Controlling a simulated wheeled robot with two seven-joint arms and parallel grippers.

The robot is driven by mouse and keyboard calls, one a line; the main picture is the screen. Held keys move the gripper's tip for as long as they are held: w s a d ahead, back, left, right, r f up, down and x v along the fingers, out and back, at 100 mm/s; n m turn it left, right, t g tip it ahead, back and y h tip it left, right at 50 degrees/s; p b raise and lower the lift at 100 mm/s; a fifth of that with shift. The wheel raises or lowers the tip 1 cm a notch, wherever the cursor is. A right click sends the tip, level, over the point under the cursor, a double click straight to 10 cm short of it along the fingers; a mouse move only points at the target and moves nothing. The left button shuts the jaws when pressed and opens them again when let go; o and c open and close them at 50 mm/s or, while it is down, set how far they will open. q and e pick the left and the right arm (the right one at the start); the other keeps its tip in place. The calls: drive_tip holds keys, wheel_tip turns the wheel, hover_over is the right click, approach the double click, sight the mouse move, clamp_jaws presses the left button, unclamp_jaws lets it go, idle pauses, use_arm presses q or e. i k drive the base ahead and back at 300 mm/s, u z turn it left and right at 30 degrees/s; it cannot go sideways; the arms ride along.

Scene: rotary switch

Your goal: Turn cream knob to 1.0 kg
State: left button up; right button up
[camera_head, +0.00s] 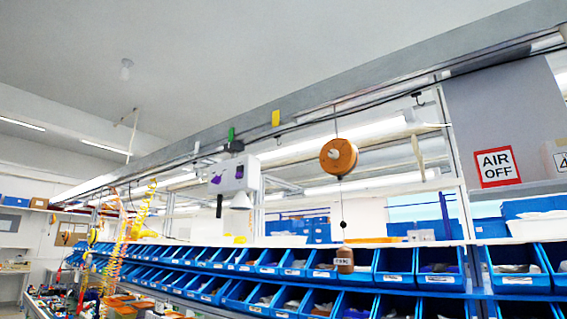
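I cannot make out a cream knob or a kg scale in the head view. A round orange-brown reel (338,157) with a pale centre hangs from the overhead rail. A cord runs down from it to a small brown hanging piece (345,260) in front of the bins. I cannot tell whether the reel's pale centre is a knob. Neither of my grippers shows in this view.
Rows of blue bins (393,267) line a long shelf across the lower part. A white device with purple marks (235,175) hangs left of the reel. Yellow and orange coiled hoses (143,212) hang further left. An AIR OFF sign (497,166) is at right.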

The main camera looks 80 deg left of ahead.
sight(334, 154)
drive_tip(key=u, duration=0.4)
drive_tip(key=k, duration=0.75)
drive_tip(key=u, duration=0.7)
drive_tip(key=i, duration=0.5)
